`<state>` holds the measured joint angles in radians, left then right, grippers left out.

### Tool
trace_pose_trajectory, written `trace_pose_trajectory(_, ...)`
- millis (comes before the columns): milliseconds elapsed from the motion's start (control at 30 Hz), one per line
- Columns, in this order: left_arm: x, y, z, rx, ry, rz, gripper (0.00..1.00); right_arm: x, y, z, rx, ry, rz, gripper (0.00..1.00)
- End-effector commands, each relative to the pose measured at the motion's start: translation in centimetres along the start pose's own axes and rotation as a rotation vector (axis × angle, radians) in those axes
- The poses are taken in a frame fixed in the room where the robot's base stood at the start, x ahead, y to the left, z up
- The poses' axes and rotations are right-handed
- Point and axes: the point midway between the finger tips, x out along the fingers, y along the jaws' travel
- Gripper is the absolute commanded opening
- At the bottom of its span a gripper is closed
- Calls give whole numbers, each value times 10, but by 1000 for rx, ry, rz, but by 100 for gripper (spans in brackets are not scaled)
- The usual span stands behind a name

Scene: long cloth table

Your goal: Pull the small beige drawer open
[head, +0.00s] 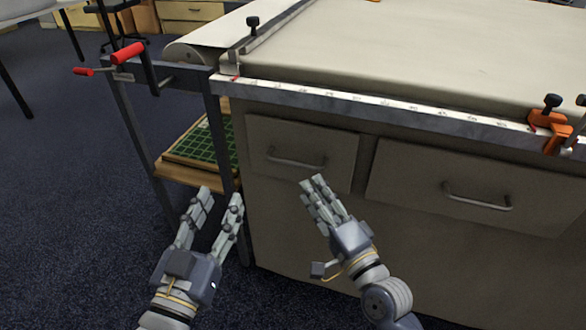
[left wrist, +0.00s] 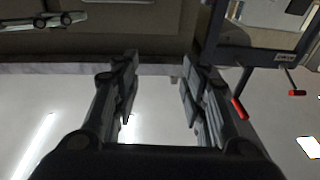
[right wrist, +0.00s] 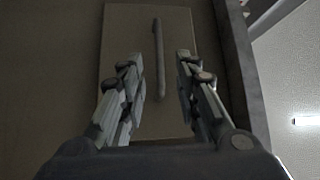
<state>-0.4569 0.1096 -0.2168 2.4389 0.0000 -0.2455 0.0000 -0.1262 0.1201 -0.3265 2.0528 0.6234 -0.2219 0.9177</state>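The small beige drawer (head: 303,153) is the left one in the front of the cloth-topped table, and it looks shut. Its curved bar handle (head: 297,162) is in plain view. My right gripper (head: 313,182) is open, just below and right of that handle in the head view. In the right wrist view the handle (right wrist: 158,60) shows between the spread fingers (right wrist: 160,58), with no clear contact. The drawer front (right wrist: 118,30) is behind it. My left gripper (head: 220,194) is open and empty, left of the drawer; its fingers also show in the left wrist view (left wrist: 160,65).
A wider beige drawer (head: 475,187) with its own handle is to the right. A metal rail (head: 360,101) runs along the table edge. A red-handled clamp (head: 128,54) and a shelf with a green grid tray (head: 205,147) are at left. An orange clamp (head: 548,122) is at right.

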Motion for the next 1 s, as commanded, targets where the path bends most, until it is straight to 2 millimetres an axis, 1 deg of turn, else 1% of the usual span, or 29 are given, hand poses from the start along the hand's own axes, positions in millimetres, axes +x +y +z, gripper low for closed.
trace_pose_trajectory(33,0,1,-4,-1,31,2,40,10,0,0,3,1,-4,30)
trace_pose_trajectory(200,-1,4,-30,-5,170,9,40,42,1,0,1,2,-3,30)
trace_pose_trajectory(300,-3,6,-45,-8,249,13,40,58,1,0,0,1,-1,30)
trace_pose_trajectory(433,-7,8,-60,-11,328,17,40,73,1,0,-1,2,0,30)
trace_pose_trajectory(633,-12,9,-73,-14,393,20,40,84,1,0,-1,1,2,30)
trace_pose_trajectory(933,-13,9,-75,-14,405,20,40,85,1,0,-1,1,3,30)
trace_pose_trajectory(967,-13,9,-75,-14,405,20,40,85,1,0,-1,1,3,25)
trace_pose_trajectory(1000,-13,9,-75,-14,404,20,40,85,1,0,-1,1,3,16)
